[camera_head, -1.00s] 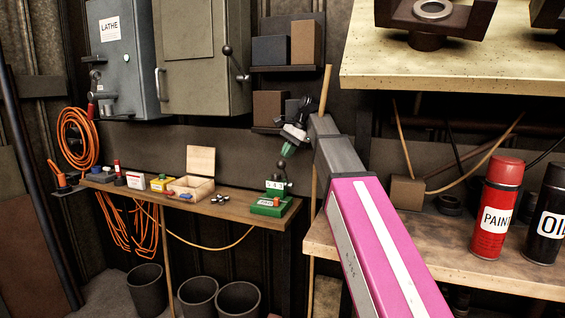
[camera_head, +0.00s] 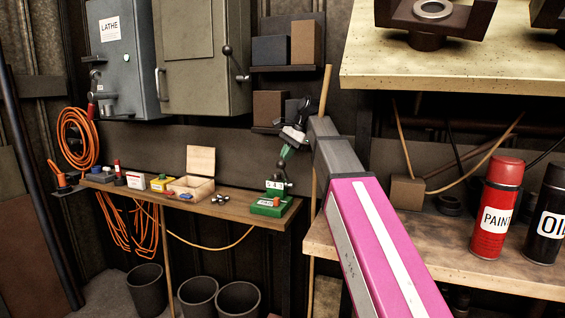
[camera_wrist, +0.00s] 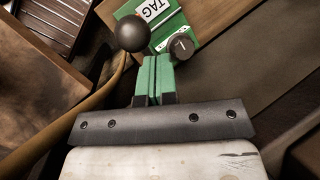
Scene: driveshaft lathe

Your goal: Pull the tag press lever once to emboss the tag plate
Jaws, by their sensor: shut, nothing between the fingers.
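The tag press (camera_head: 267,207) is a small green device on the right end of the wooden shelf, with a pale label. Its green body (camera_wrist: 205,22) with a "TAG" label shows at the top of the wrist view. A black ball knob (camera_wrist: 132,33), apparently the lever's end, is just beyond and left of my fingertips. My gripper (camera_wrist: 156,58) has green fingers shut together with nothing between them. I cannot tell whether they touch the ball. In the head view my gripper (camera_head: 284,157) is just above the press. The tag plate cannot be made out.
A dial-like dark knob (camera_wrist: 181,46) is right of my fingertips. The workbench (camera_head: 325,240) with spray cans stands at right.

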